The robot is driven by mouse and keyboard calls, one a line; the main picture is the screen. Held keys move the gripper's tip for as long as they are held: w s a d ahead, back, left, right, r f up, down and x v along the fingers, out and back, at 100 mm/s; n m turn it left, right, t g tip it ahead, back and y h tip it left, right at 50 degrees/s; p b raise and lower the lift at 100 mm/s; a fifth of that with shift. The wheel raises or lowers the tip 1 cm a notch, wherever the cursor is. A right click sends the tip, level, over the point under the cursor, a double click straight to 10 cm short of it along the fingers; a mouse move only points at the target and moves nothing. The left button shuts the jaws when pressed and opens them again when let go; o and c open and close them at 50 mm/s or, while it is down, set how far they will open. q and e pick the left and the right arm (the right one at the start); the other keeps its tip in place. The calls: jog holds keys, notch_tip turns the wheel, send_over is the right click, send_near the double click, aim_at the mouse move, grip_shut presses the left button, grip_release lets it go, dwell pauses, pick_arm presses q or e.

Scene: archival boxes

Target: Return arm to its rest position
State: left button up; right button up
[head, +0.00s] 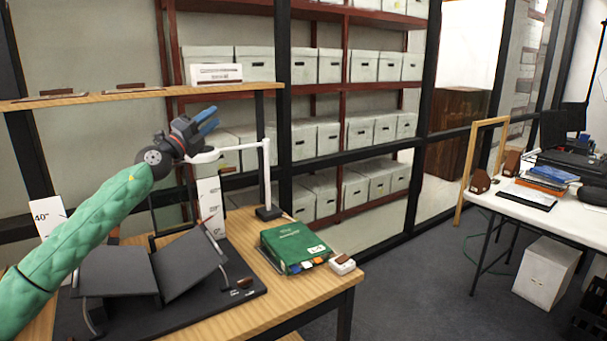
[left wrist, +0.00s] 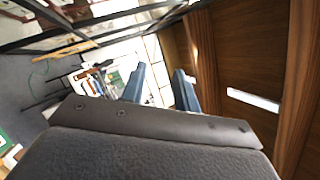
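My left arm, in a green sleeve, reaches in from the left in the head view. My left gripper (head: 205,122) is raised above the wooden desk, near the white lamp (head: 235,149), with its blue fingers pointing up and right. In the left wrist view the two blue fingers of the left gripper (left wrist: 160,85) stand apart with nothing between them. My right gripper is not in either view.
A black book cradle (head: 150,272) stands on the desk beneath my left arm. A green book (head: 293,247) and a small white box (head: 342,264) lie to its right. A wooden shelf (head: 130,97) runs behind the gripper. Grey floor (head: 410,285) is open to the right.

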pick_arm(q)
jog(key=s+a+r+n+t+y, duration=0.1)
jog(key=s+r+n+t+y, duration=0.25)
jog(key=n+y, duration=0.4)
jog(key=s+a+r+n+t+y, duration=0.2)
jog(key=r+n+t+y, duration=0.1)
jog(key=n+t+y, duration=0.4)
jog(key=s+d+f+n+g+y, duration=0.15)
jog(key=s+f+n+g, duration=0.35)
jog(key=f, duration=0.8)
jog(key=s+d+f+n+g, duration=0.25)
jog(key=s+f+g, duration=0.4)
jog(key=f, duration=0.65)
jog(key=s+d+f+n+g, duration=0.35)
jog(key=s+f+g, duration=0.2)
jog(key=f, duration=0.85)
jog(key=s+d+f+g+h, duration=0.1)
jog(key=s+d+f+g, duration=0.1)
jog(key=s+f, duration=0.8)
jog(key=s+d+f+n+g+h, duration=0.1)
jog(key=s+d+f+g, duration=0.2)
jog(key=s+f, duration=0.8)
jog(key=s+d+f+n+g+h, duration=0.1)
jog(key=s+f+g, duration=0.3)
jog(key=s+f, duration=0.7)
jog(key=s+d, duration=0.1)
jog(key=s, duration=0.8)
jog(key=shift+d+f, duration=0.15)
jog(key=shift+f, duration=0.1)
jog(key=shift+n, duration=0.25)
